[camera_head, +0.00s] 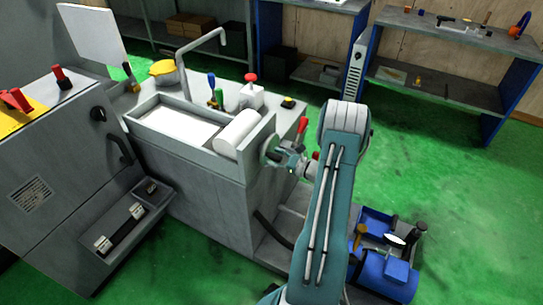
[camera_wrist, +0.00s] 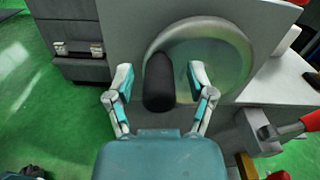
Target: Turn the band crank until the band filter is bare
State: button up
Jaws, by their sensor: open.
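The band crank is a round metal disc (camera_wrist: 228,58) with a black handle (camera_wrist: 159,88), on the end wall of the grey filter tank. The disc also shows in the head view (camera_head: 268,150), partly covered by my gripper (camera_head: 290,160). In the wrist view my gripper (camera_wrist: 161,76) is open, with one finger on each side of the black handle. Gaps show between handle and fingers; I cannot tell how deep the handle sits between them. The white band filter (camera_head: 170,124) lies in the tank tray, with a white roll (camera_head: 237,130) at its right end.
A red-handled lever (camera_wrist: 305,122) is close right of my gripper in the wrist view. Open green floor lies beyond.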

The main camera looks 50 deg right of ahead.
aim_at(265, 162)
jog(key=shift+w+a, duration=0.2)
jog(key=shift+w, duration=0.5)
grip_shut()
jog(key=shift+f, duration=0.1)
jog(key=n, duration=0.1)
jog(key=f+n, duration=0.1)
jog(key=n, duration=0.1)
jog(key=shift+s+a+f, duration=0.1)
jog(key=shift+a+f, duration=0.05)
jog(key=shift+a, duration=0.1)
jog(key=shift+f+n, duration=0.5)
jog(key=shift+n, duration=0.6)
jog(key=shift+f+n, duration=0.45)
jog(key=shift+n, duration=0.65)
jog(key=shift+a, duration=0.1)
